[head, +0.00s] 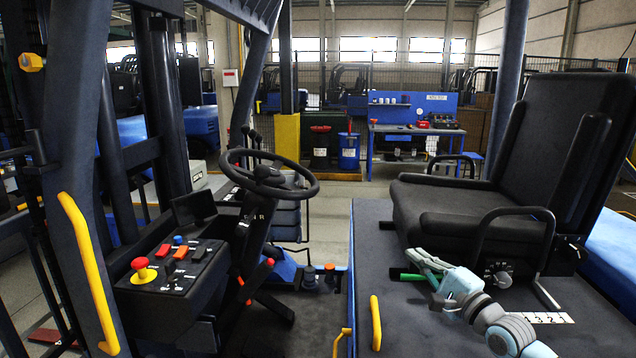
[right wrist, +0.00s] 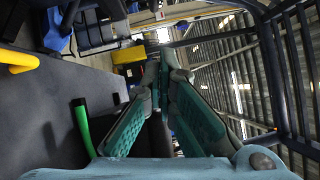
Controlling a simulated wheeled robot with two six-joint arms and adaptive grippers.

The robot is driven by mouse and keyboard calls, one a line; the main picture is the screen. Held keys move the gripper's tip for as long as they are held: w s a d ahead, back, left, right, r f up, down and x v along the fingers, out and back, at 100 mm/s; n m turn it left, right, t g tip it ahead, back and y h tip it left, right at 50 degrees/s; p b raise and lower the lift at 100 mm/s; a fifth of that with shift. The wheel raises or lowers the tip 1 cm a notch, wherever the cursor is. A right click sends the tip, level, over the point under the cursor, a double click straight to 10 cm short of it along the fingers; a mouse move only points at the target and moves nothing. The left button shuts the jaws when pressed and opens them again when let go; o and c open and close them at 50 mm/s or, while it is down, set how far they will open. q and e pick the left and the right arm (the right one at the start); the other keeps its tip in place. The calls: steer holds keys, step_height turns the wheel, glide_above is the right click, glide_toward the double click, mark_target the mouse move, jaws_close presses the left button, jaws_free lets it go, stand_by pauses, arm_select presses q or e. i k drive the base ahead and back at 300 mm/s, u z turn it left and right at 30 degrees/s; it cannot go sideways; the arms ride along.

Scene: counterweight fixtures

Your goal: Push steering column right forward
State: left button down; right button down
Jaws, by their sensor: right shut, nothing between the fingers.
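The steering column (head: 250,235) rises dark from the floor at the centre-left of the head view, leaning, with a black steering wheel (head: 313,183) on top. A red-tipped lever sticks out on its right side. My right gripper (head: 413,254) is shut and empty above the dark deck beside the seat, well to the right of the column and apart from it. Its teal fingers also show in the right wrist view (right wrist: 163,68). I cannot make out the column clearly in the right wrist view. My left gripper is not in view.
A black seat (head: 455,210) with armrests stands behind my right gripper. A green-gripped lever (head: 411,277) is close to it; yellow handles (head: 376,322) stand at the deck's edge. A control panel (head: 172,270) with a red button (head: 140,265) lies left of the column. Floor shows between column and deck.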

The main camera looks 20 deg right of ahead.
mark_target(241, 267)
steer(key=i, duration=0.95)
